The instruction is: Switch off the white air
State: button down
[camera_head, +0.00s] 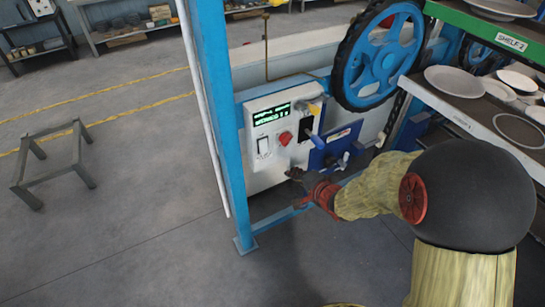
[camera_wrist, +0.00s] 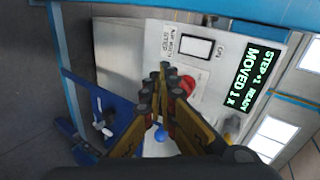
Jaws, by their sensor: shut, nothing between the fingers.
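My gripper (camera_head: 297,175) is just below the front of a white control box (camera_head: 256,172). In the wrist view my gripper (camera_wrist: 163,75) is shut and empty, its tips in front of the box face beside a red knob (camera_wrist: 187,86). A blue panel (camera_wrist: 122,118) carries a small white handle (camera_wrist: 103,129), apart from the fingers. A blue round-ended handle (camera_wrist: 160,133) shows between the finger bases. The box has a green-lit display (camera_wrist: 250,80) reading "STEP-1 READY, MOVED 1X". I cannot tell for sure which part is the white air control.
A blue post (camera_head: 218,110) stands left of the box. A blue wheel with a black tyre (camera_head: 380,55) is above right. Shelves with plates (camera_head: 459,81) stand at the right. A low grey stool frame (camera_head: 50,152) stands on open floor at the left.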

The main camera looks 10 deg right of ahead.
jog(key=shift+w+a+r+m+t+y, duration=0.15)
jog(key=shift+a+r+m+t, duration=0.05)
jog(key=shift+r+m, duration=0.2)
jog(key=shift+w+a+r+m+t+y, duration=0.15)
jog(key=shift+a+r+m+t, duration=0.1)
jog(key=shift+m, duration=0.25)
jog(key=b, duration=0.6)
send_near(264, 146)
jog(key=w+f, duration=0.5)
jog(key=f, duration=0.2)
jog(key=shift+a, duration=0.15)
jog(key=shift+w+r, duration=0.1)
jog(key=shift+w, duration=0.05)
